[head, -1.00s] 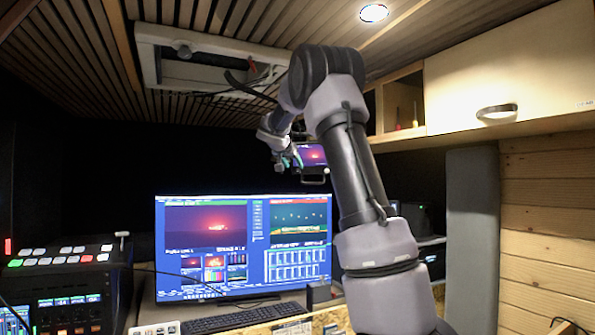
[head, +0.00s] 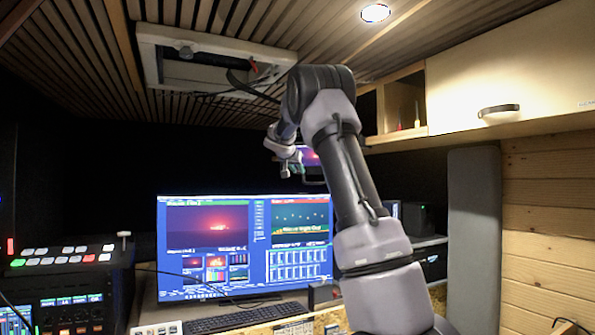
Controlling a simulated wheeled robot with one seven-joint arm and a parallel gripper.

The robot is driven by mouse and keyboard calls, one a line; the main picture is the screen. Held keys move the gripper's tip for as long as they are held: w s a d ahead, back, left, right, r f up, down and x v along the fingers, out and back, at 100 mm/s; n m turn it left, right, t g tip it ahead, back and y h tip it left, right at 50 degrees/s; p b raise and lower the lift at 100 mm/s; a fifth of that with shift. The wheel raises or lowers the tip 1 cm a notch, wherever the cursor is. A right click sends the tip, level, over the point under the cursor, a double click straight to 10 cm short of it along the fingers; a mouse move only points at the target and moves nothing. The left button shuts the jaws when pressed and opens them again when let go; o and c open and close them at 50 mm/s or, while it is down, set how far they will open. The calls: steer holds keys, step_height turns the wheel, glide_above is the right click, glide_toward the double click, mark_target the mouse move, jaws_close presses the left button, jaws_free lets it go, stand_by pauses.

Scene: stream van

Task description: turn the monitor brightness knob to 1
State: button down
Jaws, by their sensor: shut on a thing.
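A small monitor (head: 311,157) with a purple-and-red picture hangs above the large screen, partly covered by my arm. My gripper (head: 291,168) is at the left side of this small monitor, seen small and from behind. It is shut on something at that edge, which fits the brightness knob. The knob itself is hidden by the fingers and too small to make out, so its setting cannot be read.
A large monitor (head: 215,275) stands on the desk behind a keyboard (head: 235,318). A switcher panel (head: 65,262) is at the left. A wall cabinet (head: 500,85) and an open shelf (head: 400,108) are at upper right. Dark space lies left of my gripper.

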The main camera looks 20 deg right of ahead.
steer(key=g+h, duration=0.2)
steer(key=n+g+h, duration=0.1)
steer(key=shift+w+a+f, duration=0.15)
steer(key=shift+w+a, duration=0.2)
steer(key=shift+a, duration=0.05)
steer(key=g+h, duration=0.1)
steer(key=n+g+h, duration=0.1)
steer(key=h, duration=0.1)
steer(key=n+g+h, duration=0.1)
steer(key=shift+w+a+f+g, duration=0.2)
steer(key=shift+w+f+g, duration=0.1)
steer(key=shift+w, duration=0.05)
steer(key=shift+w+d+f+n+g+h, duration=0.1)
steer(key=shift+f+n+g+h, duration=0.15)
steer(key=shift+n+g+h, duration=0.9)
steer(key=shift+w+d+f+n+g+h, duration=0.1)
steer(key=shift+f+n+g+h, duration=0.45)
steer(key=shift+h, duration=1.25)
steer(key=shift+w+d+n+g+h, duration=0.1)
steer(key=shift+n+g+h, duration=0.5)
steer(key=shift+n+h, duration=0.7)
steer(key=shift+h, duration=0.25)
steer(key=c, duration=0.7)
jaws_free()
